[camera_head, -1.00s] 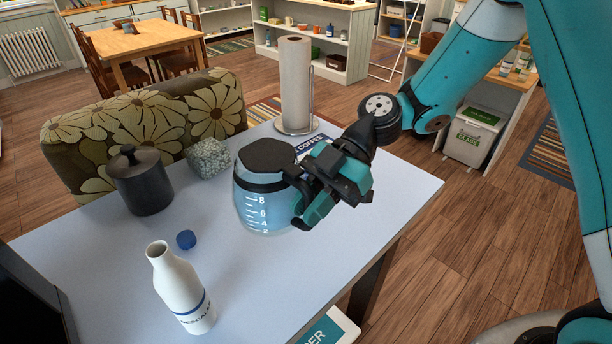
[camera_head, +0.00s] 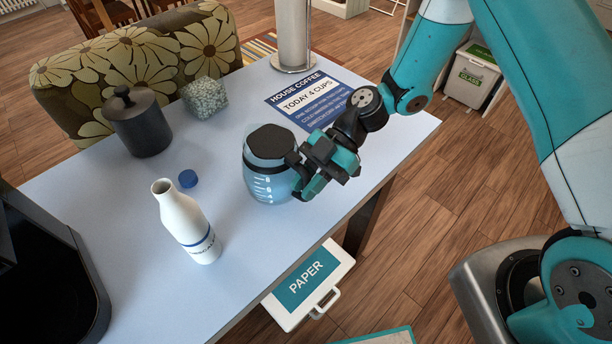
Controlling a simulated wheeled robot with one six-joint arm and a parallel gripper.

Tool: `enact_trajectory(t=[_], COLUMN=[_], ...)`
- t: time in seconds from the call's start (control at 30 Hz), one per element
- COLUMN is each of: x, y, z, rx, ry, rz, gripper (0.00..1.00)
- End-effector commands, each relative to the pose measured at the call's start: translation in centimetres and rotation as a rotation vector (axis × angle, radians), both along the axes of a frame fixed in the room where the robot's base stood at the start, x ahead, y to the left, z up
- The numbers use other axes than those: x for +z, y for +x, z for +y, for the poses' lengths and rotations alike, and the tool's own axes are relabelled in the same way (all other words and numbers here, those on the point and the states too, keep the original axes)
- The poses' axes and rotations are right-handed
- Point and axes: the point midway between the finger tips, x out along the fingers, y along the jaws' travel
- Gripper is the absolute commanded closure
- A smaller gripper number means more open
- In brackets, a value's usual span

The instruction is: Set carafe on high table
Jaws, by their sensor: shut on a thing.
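The carafe (camera_head: 268,182) is clear bluish glass with white level marks and a black lid. It is upright at the middle of the light blue-grey table (camera_head: 110,208). My gripper (camera_head: 312,180) comes from the right and is shut on the carafe at its right side. The fingertips and the handle are partly hidden by the gripper body. I cannot tell whether the carafe's base touches the table top or hangs just above it.
A white bottle (camera_head: 186,222), blue cap (camera_head: 188,178), dark canister (camera_head: 139,124), speckled cube (camera_head: 205,98), paper roll (camera_head: 293,35) and coffee sign (camera_head: 308,98) are on the table. A black appliance (camera_head: 45,270) stands at left. A paper bin (camera_head: 308,286) is below the front edge.

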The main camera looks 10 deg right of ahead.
Motion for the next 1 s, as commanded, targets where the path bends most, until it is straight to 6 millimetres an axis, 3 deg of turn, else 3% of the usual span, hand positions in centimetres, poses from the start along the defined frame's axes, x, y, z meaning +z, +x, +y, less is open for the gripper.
enact_trajectory(t=[0.23, 0.27, 0.33, 0.37, 0.7, 1.0], x=[-0.2, -0.2, -0.2, -0.2, 0.3, 2.4], y=[0.0, 0.0, 0.0, 0.0, 0.0, 2.9], z=[0.1, 0.0, 0.0, 0.0, 0.0, -4.2], rx=[0.001, 0.0, 0.0, 0.0, 0.0, -0.004], ry=[0.006, 0.0, 0.0, 0.0, 0.0, 0.002], rz=[-0.003, 0.0, 0.0, 0.0, 0.0, -0.007], gripper=[1.0, 0.76, 0.6, 0.57, 0.57, 0.57])
